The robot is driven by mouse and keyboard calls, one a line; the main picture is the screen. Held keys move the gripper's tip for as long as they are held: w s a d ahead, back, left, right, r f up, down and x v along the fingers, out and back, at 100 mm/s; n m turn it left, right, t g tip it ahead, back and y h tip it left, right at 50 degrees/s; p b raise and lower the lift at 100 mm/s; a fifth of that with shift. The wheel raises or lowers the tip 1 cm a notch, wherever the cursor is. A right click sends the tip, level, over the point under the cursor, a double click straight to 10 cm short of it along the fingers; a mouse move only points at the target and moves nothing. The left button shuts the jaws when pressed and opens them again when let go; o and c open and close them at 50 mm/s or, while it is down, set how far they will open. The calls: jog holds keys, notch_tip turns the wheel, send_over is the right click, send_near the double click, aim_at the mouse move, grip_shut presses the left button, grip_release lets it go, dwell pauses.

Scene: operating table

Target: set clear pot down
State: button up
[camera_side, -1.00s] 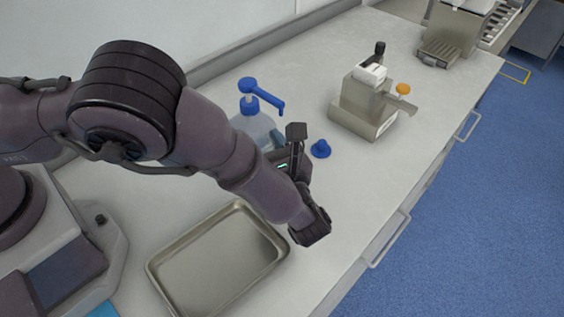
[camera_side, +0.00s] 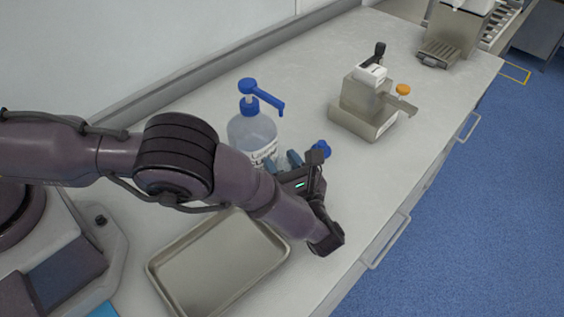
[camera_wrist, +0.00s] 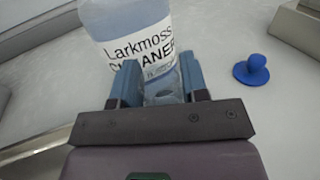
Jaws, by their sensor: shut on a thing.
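My gripper (camera_side: 283,160) is shut on the clear pot (camera_wrist: 163,85). In the wrist view its two blue fingers (camera_wrist: 162,82) stand on either side of the see-through pot, just in front of the cleaner bottle. In the side view the pot (camera_side: 282,165) is small and partly hidden by the fingers and wrist. It is low over the bench, between the bottle and a blue knobbed lid. I cannot tell whether its base touches the bench.
The cleaner bottle (camera_side: 252,132) with a blue pump stands close behind the fingers. The blue lid (camera_side: 322,148) lies to the right, also in the wrist view (camera_wrist: 251,71). A metal tray (camera_side: 210,268) lies in front. A metal device (camera_side: 362,108) stands behind on the bench (camera_side: 370,185).

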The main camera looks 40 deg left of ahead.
jog(key=shift+f, duration=0.1)
jog(key=o, duration=1)
jog(key=v, duration=1.3)
jog(key=shift+w, duration=0.1)
